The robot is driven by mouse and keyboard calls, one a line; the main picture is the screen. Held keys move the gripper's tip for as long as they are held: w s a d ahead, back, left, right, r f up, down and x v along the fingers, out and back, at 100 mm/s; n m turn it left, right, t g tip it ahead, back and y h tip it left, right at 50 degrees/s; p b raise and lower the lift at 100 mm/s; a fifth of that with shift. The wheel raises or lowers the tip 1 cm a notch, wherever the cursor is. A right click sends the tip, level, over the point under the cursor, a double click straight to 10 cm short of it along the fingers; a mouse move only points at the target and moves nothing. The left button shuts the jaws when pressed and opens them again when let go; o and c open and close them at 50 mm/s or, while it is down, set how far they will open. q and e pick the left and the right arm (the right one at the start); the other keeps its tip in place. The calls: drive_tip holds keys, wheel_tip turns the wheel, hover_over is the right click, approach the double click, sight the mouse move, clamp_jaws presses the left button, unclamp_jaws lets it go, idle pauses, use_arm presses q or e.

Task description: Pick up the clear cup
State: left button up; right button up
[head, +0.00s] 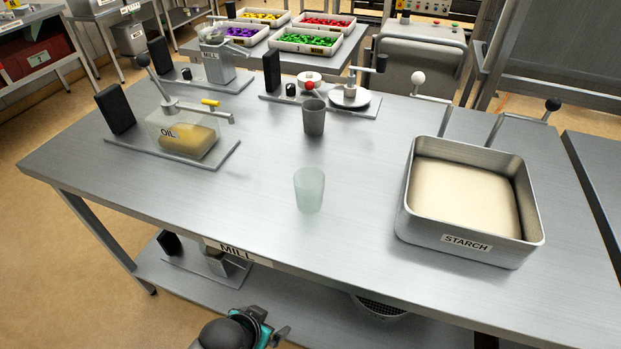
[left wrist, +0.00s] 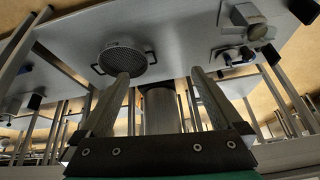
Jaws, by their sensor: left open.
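The clear cup (head: 309,190), pale and translucent, stands upright on the metal table, front of centre. Behind it stands a dark grey cup (head: 314,117), apart from it. My left gripper (head: 268,325) is at the bottom edge of the head view, in front of the table and well away from the clear cup. In the left wrist view its two fingers (left wrist: 160,75) are spread, with nothing gripped. The clear cup cannot be made out there. My right gripper is in neither view.
A starch tray (head: 473,249) stands at the table's right, an oil dispenser (head: 187,136) at its left. A plate stand (head: 349,97) is at the back. The table's lower shelf (head: 300,296) carries a mill and a round sieve (left wrist: 123,57). Tabletop around the clear cup is free.

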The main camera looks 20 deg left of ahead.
use_arm(q)
drive_tip(key=w+r+p, duration=0.1)
drive_tip(key=r, duration=0.5)
drive_tip(key=w+r+t+p, duration=0.1)
drive_tip(key=r, duration=0.5)
drive_tip(key=w+d+r+t+p, duration=0.1)
drive_tip(key=r, duration=0.5)
drive_tip(key=shift+w+r+h, duration=0.1)
drive_tip(key=shift+r+h, duration=0.2)
drive_tip(key=t+h, duration=0.2)
drive_tip(key=t, duration=0.4)
approach(305, 183)
drive_tip(key=shift+m, duration=0.4)
drive_tip(key=b+x, duration=0.1)
drive_tip(key=x, duration=0.9)
drive_tip(key=shift+b+x, duration=0.75)
drive_tip(key=shift+x, duration=1.75)
drive_tip(key=shift+f, duration=0.1)
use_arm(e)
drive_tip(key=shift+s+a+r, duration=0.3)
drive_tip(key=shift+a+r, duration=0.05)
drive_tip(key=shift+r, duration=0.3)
use_arm(q)
drive_tip(key=c, duration=1.1)
drive_tip(key=shift+c, duration=0.2)
